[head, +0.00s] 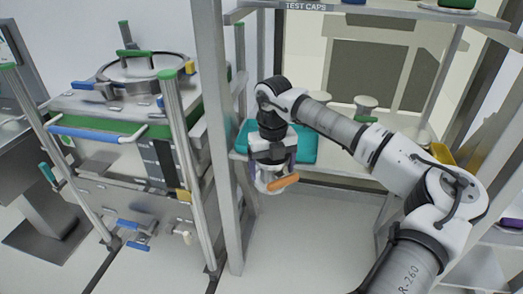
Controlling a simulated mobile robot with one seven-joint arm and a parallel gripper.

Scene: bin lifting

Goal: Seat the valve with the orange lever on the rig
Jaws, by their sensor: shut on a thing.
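The valve with the orange lever (283,184) hangs below the end of my arm, in front of the shelf rack. My gripper (268,172) points down and is shut on the valve, its fingers partly hidden by the wrist and the valve body. The valve's pale round body shows beside and under the orange lever. The rig, which I take to be the steel frame (128,186) with the lidded vessel, stands to the left, apart from the valve. I cannot tell where on it a valve seat lies.
A teal tray (307,146) lies on the shelf behind my gripper. Two pale valve-like parts (366,103) stand farther back on the shelf. A grey rack post (215,130) stands between my gripper and the rig. The floor (310,230) below is clear.

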